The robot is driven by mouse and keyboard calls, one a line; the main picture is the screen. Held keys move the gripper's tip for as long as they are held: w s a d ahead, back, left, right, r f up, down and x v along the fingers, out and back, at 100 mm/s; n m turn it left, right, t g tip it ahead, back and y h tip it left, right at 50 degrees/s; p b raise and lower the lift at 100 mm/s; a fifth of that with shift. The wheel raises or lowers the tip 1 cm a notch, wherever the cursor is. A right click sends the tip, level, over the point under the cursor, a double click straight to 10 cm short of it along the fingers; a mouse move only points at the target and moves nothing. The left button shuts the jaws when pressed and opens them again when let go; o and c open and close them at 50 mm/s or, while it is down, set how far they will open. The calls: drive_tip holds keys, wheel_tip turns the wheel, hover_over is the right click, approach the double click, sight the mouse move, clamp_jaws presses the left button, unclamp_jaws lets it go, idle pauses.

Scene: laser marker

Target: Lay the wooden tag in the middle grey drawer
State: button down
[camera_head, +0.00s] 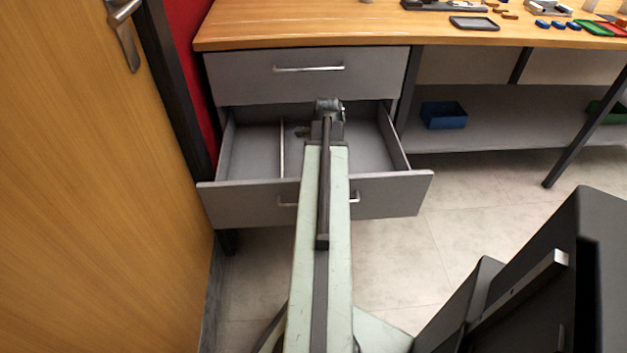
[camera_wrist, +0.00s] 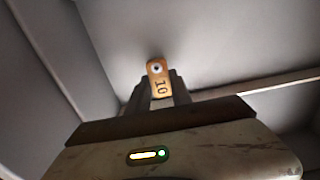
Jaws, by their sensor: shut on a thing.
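The grey drawer (camera_head: 390,195) below the closed top drawer is pulled open, with its inside in view. My arm reaches over its front, and my gripper (camera_head: 327,106) is over the rear part of the drawer. In the wrist view, my gripper (camera_wrist: 159,92) is shut on the wooden tag (camera_wrist: 158,79), a small orange-brown piece with a hole and "10" on it. The tag sticks out past the fingertips, with grey drawer surfaces behind it. I cannot tell its height above the drawer floor. The tag is hidden in the head view.
A thin divider (camera_head: 282,150) splits the drawer. The closed top drawer (camera_head: 310,72) and wooden worktop (camera_head: 330,25) stand above and behind. A wooden door (camera_head: 80,180) is at left. A blue bin (camera_head: 443,115) sits on the shelf at right.

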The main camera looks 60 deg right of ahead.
drive_tip(key=w, duration=0.1)
drive_tip(key=w+a, duration=0.1)
drive_tip(key=w, duration=0.1)
drive_tip(key=shift+w+a+f, duration=0.15)
drive_tip(key=shift+a+f, duration=0.05)
drive_tip(key=shift+a, duration=0.05)
wheel_tip(320, 180, down, 4)
drive_tip(key=b, duration=0.4)
drive_tip(key=shift+r, duration=0.3)
drive_tip(key=c, duration=1.6)
unclamp_jaws()
drive_tip(key=shift+f, duration=0.25)
drive_tip(key=o, duration=0.5)
drive_tip(key=shift+r, duration=0.1)
drive_tip(key=shift+c, duration=0.2)
wheel_tip(320, 180, up, 12)
drive_tip(key=p, duration=1.2)
drive_tip(key=shift+r, duration=0.2)
